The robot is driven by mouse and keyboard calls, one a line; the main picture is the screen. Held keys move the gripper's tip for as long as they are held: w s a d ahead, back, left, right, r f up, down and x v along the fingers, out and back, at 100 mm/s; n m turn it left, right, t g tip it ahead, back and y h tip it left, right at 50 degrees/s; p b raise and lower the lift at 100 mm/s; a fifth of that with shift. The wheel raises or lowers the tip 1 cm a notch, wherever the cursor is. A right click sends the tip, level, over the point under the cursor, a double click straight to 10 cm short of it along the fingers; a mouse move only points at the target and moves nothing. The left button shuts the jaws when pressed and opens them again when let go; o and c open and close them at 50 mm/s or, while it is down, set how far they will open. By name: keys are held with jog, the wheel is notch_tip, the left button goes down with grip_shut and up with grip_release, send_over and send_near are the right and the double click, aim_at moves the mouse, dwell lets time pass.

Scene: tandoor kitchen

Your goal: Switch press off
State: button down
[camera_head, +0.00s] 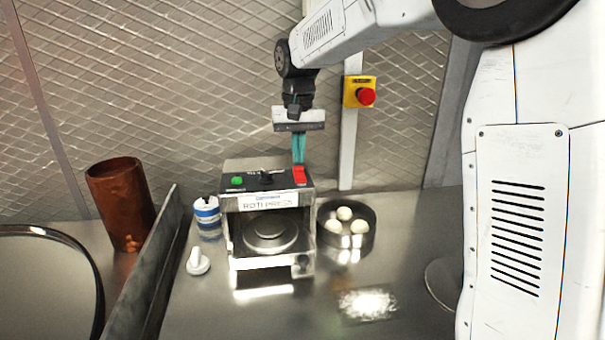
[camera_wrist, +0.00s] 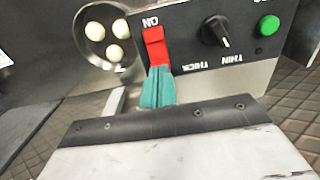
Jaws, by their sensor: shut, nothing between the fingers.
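The roti press (camera_head: 225,205) stands on the steel counter, a pale box with a dark sloped control panel on top. The panel bears a red rocker switch (camera_head: 300,175) at its right end, a black knob (camera_head: 266,178) and a green button (camera_head: 237,181). In the wrist view the red switch (camera_wrist: 155,45) lies near the word ON, seen upside down. My gripper (camera_head: 299,159) is shut and empty, pointing down over the switch. Its teal fingertips (camera_wrist: 158,70) overlap the switch's near end in the wrist view; I cannot tell whether they touch it.
A dark bowl (camera_head: 366,248) of pale dough balls stands close right of the press. A blue and white tin (camera_head: 207,214) and a white knobbed object (camera_head: 198,264) stand left. A yellow box with red button (camera_head: 352,84) is behind. A metal divider (camera_head: 150,275) lies farther left.

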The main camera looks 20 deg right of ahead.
aim_at(299, 169)
jog(key=shift+f, duration=1)
dwell(0.5)
jog(key=shift+r, duration=3.55)
jog(key=shift+f, duration=0.3)
jog(key=shift+n+g, duration=0.3)
jog(key=shift+n, duration=0.2)
jog(key=s+f, duration=0.2)
jog(key=s, duration=0.1)
jog(key=s+f, duration=0.1)
jog(key=shift+s+d, duration=0.2)
jog(key=shift+s, duration=0.05)
jog(key=s+d+f+t, duration=0.1)
jog(key=s+f, duration=0.1)
jog(key=s, duration=1.3)
jog(key=s+d+f+n+t, duration=0.1)
jog(key=s+d+f, duration=0.1)
jog(key=s, duration=1.4)
jog(key=shift+s+d+f, duration=0.15)
jog(key=shift+s+f, duration=0.05)
